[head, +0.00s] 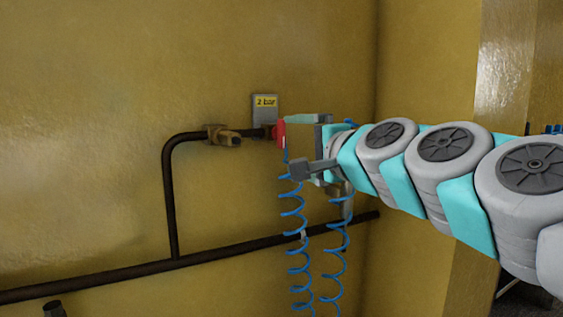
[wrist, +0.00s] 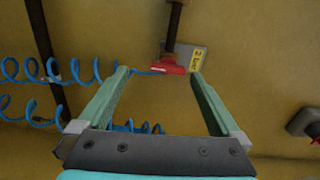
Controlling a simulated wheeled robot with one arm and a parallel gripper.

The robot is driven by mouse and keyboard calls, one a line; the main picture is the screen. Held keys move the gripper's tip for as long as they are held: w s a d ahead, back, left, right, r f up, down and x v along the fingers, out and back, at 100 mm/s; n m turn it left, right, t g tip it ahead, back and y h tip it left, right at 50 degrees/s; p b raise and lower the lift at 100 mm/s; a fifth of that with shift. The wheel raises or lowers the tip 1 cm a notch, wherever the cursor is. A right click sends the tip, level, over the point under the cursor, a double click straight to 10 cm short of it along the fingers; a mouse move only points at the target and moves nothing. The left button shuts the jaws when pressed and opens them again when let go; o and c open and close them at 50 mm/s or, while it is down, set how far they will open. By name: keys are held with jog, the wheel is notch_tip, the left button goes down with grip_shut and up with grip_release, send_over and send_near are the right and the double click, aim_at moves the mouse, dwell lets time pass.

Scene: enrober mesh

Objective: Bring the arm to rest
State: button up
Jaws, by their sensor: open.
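My gripper (head: 298,143) is at the end of my arm, which reaches in from the right in the head view. In the wrist view my gripper (wrist: 160,72) has its two green fingers wide apart with nothing held between them. A red fitting (head: 280,132) sits at the end of a dark pipe, just beyond the fingertips; it also shows in the wrist view (wrist: 172,65), lying between the finger ends. I cannot tell whether a finger touches it. A grey plate (head: 264,108) marked "2 bar" is on the wall behind.
Blue coiled hoses (head: 293,215) hang below and behind my gripper. A brass valve (head: 222,136) sits on the dark pipe to the left. A lower dark pipe (head: 110,275) runs along the yellow wall (head: 80,80). A wall corner is close behind my arm.

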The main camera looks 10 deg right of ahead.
jog(key=s+a+f+n+g+h, duration=0.1)
jog(key=s+a+f+n+g, duration=0.2)
jog(key=f, duration=0.6)
jog(key=s+a+f+n+g+p, duration=0.1)
jog(key=s+f+n+g, duration=0.3)
jog(key=f, duration=0.6)
jog(key=s+a+f+n+g+h, duration=0.1)
jog(key=s+f+n+g, duration=0.15)
jog(key=s+f, duration=0.5)
jog(key=s+d+f+n+g+h, duration=0.2)
jog(key=s+d+f+g, duration=0.2)
jog(key=s+f, duration=0.3)
jog(key=s+d+f+n+g+h, duration=0.1)
jog(key=s+d+f+g, duration=0.3)
jog(key=s+f, duration=0.4)
jog(key=s+d+h+p, duration=0.1)
jog(key=s, duration=0.2)
jog(key=shift+s+d+f+n+g, duration=0.15)
jog(key=shift+d+f+n+g, duration=0.05)
jog(key=shift+d+n+g, duration=0.15)
